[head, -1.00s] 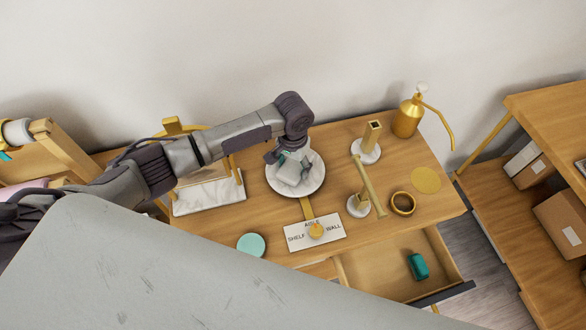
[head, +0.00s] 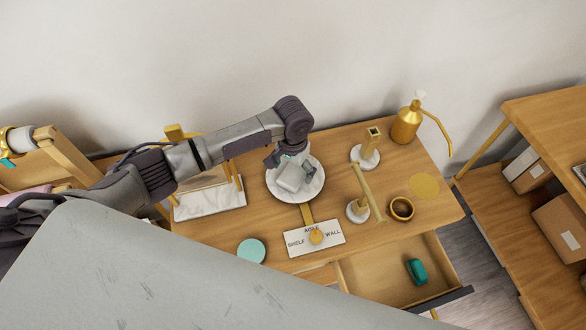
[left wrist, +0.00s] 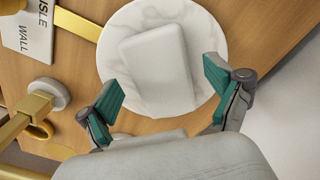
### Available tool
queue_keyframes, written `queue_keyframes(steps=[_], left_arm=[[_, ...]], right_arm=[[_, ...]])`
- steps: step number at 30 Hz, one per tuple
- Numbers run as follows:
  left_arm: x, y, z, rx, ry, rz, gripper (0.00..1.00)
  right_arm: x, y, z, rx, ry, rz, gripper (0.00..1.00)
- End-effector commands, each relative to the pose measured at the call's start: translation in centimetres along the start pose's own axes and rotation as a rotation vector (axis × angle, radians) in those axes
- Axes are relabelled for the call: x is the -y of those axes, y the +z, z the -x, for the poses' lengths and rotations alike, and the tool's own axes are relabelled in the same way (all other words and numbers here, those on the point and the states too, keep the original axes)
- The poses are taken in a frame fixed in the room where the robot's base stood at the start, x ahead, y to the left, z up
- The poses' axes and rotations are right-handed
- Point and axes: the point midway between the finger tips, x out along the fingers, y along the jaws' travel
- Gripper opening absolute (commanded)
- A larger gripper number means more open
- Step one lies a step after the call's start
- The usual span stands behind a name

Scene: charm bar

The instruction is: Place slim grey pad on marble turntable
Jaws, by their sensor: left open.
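The slim grey pad (head: 290,178) lies flat on the round marble turntable (head: 312,191). In the left wrist view the pad (left wrist: 157,59) rests inside the rim of the turntable (left wrist: 115,25), a little off its middle. My left gripper (head: 288,157) is just above the turntable's back edge. My right gripper is not in view.
A sign reading shelf, aisle, wall (head: 300,240) lies in front of the turntable. Brass stands (head: 366,190), a gold bottle (head: 406,125) and a brass ring (head: 401,208) are to the right. An open drawer (head: 375,278) holds a teal item (head: 416,271). A marble-based rack (head: 205,202) stands left.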

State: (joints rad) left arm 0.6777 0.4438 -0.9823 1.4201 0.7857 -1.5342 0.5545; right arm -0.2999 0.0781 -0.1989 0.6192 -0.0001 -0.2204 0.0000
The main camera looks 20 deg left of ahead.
Motion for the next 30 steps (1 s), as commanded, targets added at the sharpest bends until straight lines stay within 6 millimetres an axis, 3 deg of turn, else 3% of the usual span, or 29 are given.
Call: queue_keyframes(steps=[1,9,11,18,30], left_arm=[[0.0,-0.1,1.6,-0.001,0.001,0.0,0.92],[-0.1,-0.1,6.6,-0.001,0.002,0.0,0.92],[-0.1,-0.2,7.1,-0.005,0.003,-0.001,0.92],[-0.1,-0.1,10.6,-0.003,0.003,0.0,0.92],[0.0,-0.1,11.3,0.0,0.001,0.0,0.92]], right_arm=[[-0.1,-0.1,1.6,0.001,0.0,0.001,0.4],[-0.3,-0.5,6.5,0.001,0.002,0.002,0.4],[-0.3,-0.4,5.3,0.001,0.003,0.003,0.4],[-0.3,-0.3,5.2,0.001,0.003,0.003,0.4],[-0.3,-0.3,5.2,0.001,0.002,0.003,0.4]])
